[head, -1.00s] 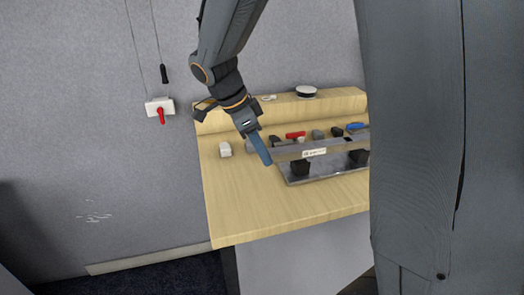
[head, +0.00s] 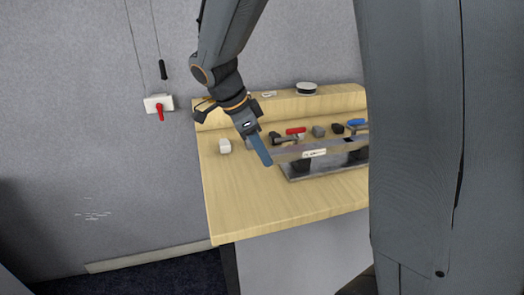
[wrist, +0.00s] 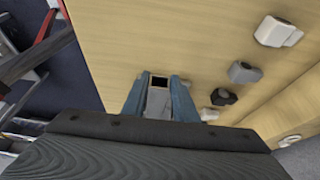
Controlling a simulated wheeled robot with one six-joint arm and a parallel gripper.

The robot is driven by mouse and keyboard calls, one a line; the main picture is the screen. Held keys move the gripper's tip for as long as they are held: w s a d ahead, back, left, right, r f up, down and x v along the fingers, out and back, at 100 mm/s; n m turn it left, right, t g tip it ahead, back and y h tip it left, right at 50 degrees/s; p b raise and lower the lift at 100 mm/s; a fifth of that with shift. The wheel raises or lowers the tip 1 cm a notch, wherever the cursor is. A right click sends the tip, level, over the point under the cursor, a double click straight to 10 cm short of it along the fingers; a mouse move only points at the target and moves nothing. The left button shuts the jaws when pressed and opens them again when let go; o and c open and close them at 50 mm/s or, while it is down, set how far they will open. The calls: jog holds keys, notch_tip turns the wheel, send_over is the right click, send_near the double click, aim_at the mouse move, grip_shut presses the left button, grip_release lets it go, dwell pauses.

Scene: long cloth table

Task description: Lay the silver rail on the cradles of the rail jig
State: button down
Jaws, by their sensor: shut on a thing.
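The silver rail (head: 288,155) is a long bar with a white label, seen from the side in the head view. My gripper (head: 262,153) has blue fingers and is shut on the rail at its left end. In the wrist view the rail's dark-ended tip (wrist: 158,103) sits between the two fingers. The rail jig (head: 325,171) is a grey plate with black cradles (head: 302,167) on the table. The rail lies across the view of the cradle tops, and I cannot tell whether it touches them. The rail's right end is hidden behind my own grey body.
Behind the jig are a red-handled clamp (head: 295,131), a grey block (head: 318,131), a black block (head: 337,128) and a blue-handled thing (head: 356,124). A white block (head: 224,145) stands left of the gripper. The table's front left (head: 250,210) is clear.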

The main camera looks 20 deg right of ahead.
jog(key=shift+f, duration=0.1)
jog(key=c, duration=1.3)
grip_release()
jog(key=shift+c, duration=0.2)
